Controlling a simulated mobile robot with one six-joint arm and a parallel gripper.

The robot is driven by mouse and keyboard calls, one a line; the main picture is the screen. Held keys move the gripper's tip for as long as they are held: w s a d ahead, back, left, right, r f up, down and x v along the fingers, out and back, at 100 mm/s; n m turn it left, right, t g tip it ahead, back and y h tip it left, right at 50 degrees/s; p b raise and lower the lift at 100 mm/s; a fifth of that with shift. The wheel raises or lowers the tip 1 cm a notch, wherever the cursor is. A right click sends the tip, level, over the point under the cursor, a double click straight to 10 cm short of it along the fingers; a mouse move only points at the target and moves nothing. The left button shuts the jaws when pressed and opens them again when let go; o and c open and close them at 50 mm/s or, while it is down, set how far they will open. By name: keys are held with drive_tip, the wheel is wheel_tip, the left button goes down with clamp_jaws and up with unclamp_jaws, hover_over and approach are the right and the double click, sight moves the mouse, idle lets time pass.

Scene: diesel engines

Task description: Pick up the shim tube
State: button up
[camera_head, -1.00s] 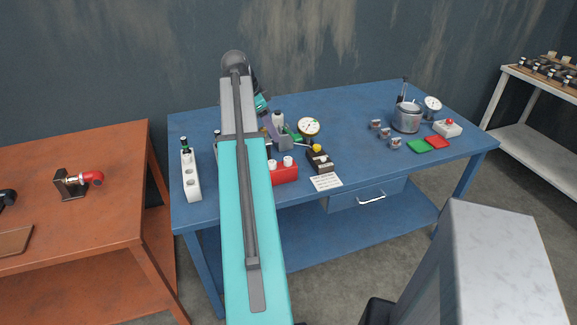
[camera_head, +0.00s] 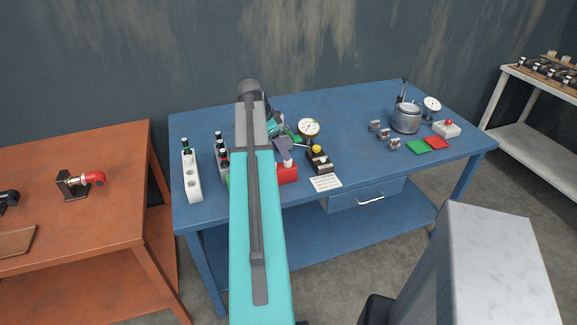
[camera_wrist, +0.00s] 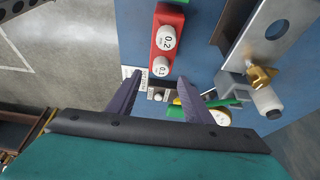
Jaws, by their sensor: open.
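The shim tubes appear to be the white-capped pieces in the red rack (camera_wrist: 166,19). In the wrist view one cap reads 0.2 (camera_wrist: 166,38) and the other reads 0.1 (camera_wrist: 161,66). In the head view the red rack (camera_head: 288,175) is partly hidden behind my arm, with one white cap (camera_head: 288,162) showing. My gripper (camera_wrist: 158,82) is open, its two dark purple fingers spread, with nothing held. In the wrist view its tips appear close to the 0.1 cap and apart from it.
A dial gauge (camera_head: 308,127), a dark block with a yellow knob (camera_head: 319,161) and a white label card (camera_head: 325,183) stand near the rack. A white bottle rack (camera_head: 191,176) is at left. The blue table (camera_head: 352,145) has free room right of the card.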

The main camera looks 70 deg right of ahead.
drive_tip(key=shift+f, duration=0.15)
drive_tip(key=shift+p+x, duration=1.15)
drive_tip(key=shift+x, duration=1.3)
drive_tip(key=shift+w, duration=0.1)
drive_tip(key=c, duration=1.1)
drive_tip(key=shift+r+b, duration=1.4)
drive_tip(key=shift+r, duration=3.55)
